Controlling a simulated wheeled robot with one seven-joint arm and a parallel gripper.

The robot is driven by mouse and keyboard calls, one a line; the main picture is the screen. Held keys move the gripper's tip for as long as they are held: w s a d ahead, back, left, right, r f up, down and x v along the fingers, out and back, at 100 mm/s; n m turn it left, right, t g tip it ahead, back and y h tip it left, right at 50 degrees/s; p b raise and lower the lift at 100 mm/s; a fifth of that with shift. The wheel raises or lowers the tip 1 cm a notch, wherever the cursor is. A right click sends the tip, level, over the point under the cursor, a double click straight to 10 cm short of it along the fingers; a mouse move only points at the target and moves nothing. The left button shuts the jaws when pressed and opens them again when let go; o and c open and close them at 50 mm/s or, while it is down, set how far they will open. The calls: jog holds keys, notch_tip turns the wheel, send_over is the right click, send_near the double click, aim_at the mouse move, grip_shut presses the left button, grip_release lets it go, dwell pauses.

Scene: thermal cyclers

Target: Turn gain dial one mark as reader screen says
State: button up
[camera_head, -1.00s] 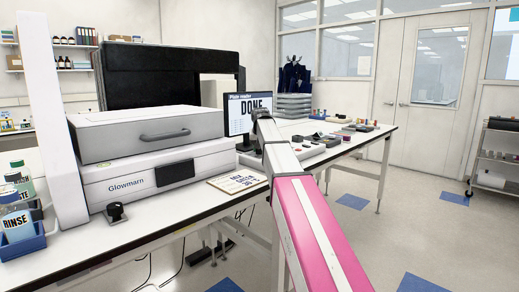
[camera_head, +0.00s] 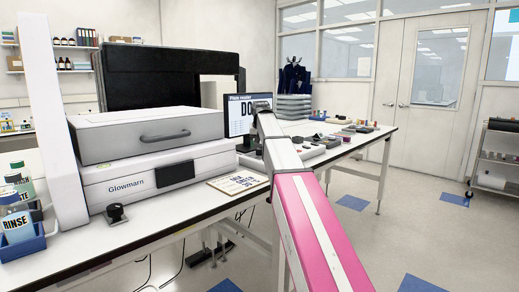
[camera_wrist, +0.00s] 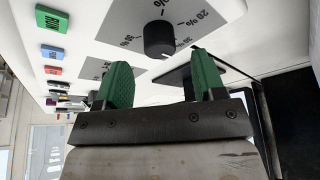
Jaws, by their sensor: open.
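In the wrist view a round black dial (camera_wrist: 159,39) stands on a grey plate (camera_wrist: 125,22) with printed marks and percent figures around it. The dial shows just past the fingertips, with clear gaps to both, and nothing is held. In the head view the reader screen (camera_head: 238,122) shows large letters starting "DO"; my arm covers the rest. My gripper and the dial are not discernible there.
A white Glowmarn machine (camera_head: 150,185) stands at left on the bench, with a small black knob-like thing (camera_head: 115,213) before it. A printed card (camera_head: 238,182) lies beside it. In the wrist view green (camera_wrist: 52,19), orange and blue blocks line the left. Open floor lies right.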

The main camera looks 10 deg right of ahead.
jog(key=v, duration=0.7)
jog(key=shift+r, duration=0.15)
